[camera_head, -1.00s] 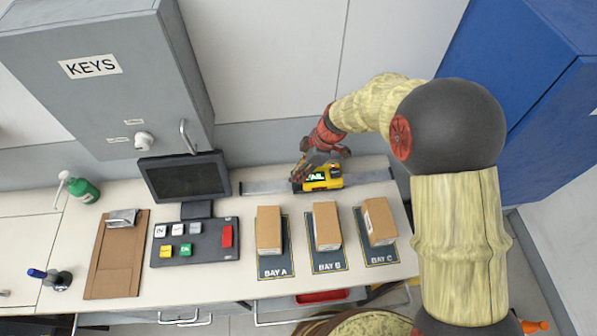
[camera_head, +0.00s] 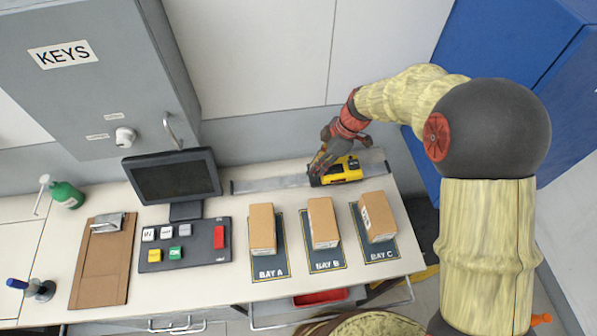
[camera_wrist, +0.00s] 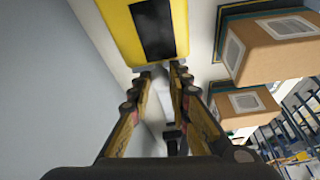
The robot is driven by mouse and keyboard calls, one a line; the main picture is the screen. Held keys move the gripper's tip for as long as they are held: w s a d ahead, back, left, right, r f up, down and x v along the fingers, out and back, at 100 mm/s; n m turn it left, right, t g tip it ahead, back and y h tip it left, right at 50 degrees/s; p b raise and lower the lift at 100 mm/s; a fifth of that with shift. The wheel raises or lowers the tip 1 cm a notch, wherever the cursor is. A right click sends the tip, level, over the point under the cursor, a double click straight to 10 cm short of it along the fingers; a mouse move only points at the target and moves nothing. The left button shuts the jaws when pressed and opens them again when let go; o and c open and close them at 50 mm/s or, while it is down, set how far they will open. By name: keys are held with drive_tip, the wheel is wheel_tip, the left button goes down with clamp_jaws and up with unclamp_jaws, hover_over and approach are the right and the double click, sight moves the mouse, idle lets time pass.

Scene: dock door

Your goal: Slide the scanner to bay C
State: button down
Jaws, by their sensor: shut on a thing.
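The yellow scanner (camera_head: 347,169) sits on a metal rail (camera_head: 270,184) along the back of the bench. It stands behind the gap between bay B and bay C, nearer bay B. In the wrist view the scanner's yellow body with a dark panel (camera_wrist: 155,28) is just beyond my fingertips. My gripper (camera_head: 318,172) is at the scanner's left end. In the wrist view my gripper (camera_wrist: 162,72) is shut on a pale part of the scanner. Bay C (camera_head: 383,254) is a dark mat with a cardboard box (camera_head: 376,217) on it, right of bay B (camera_head: 327,262).
Boxes stand on bay A (camera_head: 270,268) and bay B. A monitor (camera_head: 172,178) and a button panel (camera_head: 185,245) are at left. A blue cabinet (camera_head: 500,90) stands right. The rail is bare right of the scanner.

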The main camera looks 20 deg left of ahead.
sight(341, 166)
drive_tip(key=w+d+b, duration=0.1)
drive_tip(key=d, duration=0.1)
drive_tip(key=w+d, duration=0.2)
drive_tip(key=w+d+b, duration=0.1)
drive_tip(key=d, duration=0.2)
drive_tip(key=shift+w+d+b, duration=0.1)
drive_tip(key=shift+w+b, duration=0.15)
drive_tip(key=shift+b, duration=0.05)
drive_tip(key=c, duration=1.7)
unclamp_jaws()
drive_tip(key=shift+d, duration=0.1)
drive_tip(key=shift+o, duration=0.2)
drive_tip(key=v, duration=1.2)
